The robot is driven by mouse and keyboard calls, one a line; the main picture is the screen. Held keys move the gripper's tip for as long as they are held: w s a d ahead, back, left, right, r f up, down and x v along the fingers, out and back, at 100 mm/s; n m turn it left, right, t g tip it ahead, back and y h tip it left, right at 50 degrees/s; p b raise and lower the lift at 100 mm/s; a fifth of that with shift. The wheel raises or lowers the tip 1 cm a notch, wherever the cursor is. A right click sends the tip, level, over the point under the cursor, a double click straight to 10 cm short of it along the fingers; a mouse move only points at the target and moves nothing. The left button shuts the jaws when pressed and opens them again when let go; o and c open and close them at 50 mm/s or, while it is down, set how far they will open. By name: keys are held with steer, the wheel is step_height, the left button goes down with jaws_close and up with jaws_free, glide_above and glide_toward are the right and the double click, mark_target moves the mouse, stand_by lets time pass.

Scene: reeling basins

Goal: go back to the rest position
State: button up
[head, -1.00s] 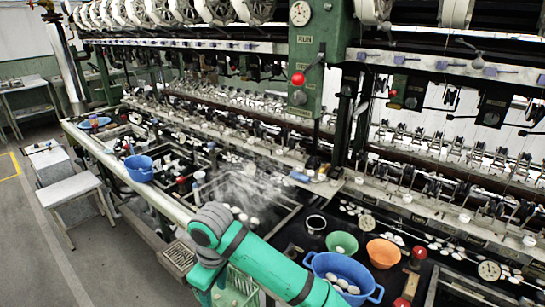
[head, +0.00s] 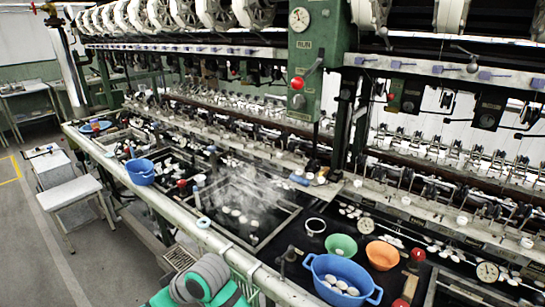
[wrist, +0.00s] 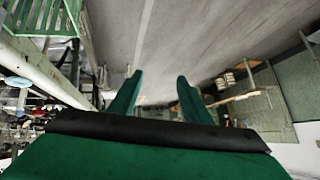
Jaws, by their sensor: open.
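My gripper (wrist: 156,92) shows in the wrist view as two green fingers set well apart, open with nothing between them. Beyond the fingers is bare grey floor. In the head view only a green and grey part of my arm shows at the bottom edge, left of the middle; the fingers are out of that view. My arm is on the near side of the long basin bench's pale front rail (head: 213,240).
A blue basket (head: 343,278) with white cocoons, a green bowl (head: 341,246) and an orange bowl (head: 382,255) stand on the bench. Steam rises over a basin of cocoons. A smaller blue tub (head: 140,171) is farther left. A white stool (head: 70,193) stands on open floor.

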steer(key=s+d+f+m+t+h, duration=0.5)
steer(key=s+d+f+m+t, duration=0.75)
steer(key=d+m, duration=0.25)
steer(key=s+d+r+n+h, duration=0.1)
steer(key=s+d+h, duration=0.1)
steer(key=s+d, duration=0.5)
steer(key=s+d+r+n+h, duration=0.1)
steer(key=s+d+n, duration=0.1)
steer(key=s+d, duration=0.6)
steer(key=s, duration=0.6)
steer(key=shift+d+r+h, duration=0.25)
steer(key=shift+r+h, duration=0.05)
steer(key=shift+h, duration=0.1)
steer(key=shift+t, duration=0.25)
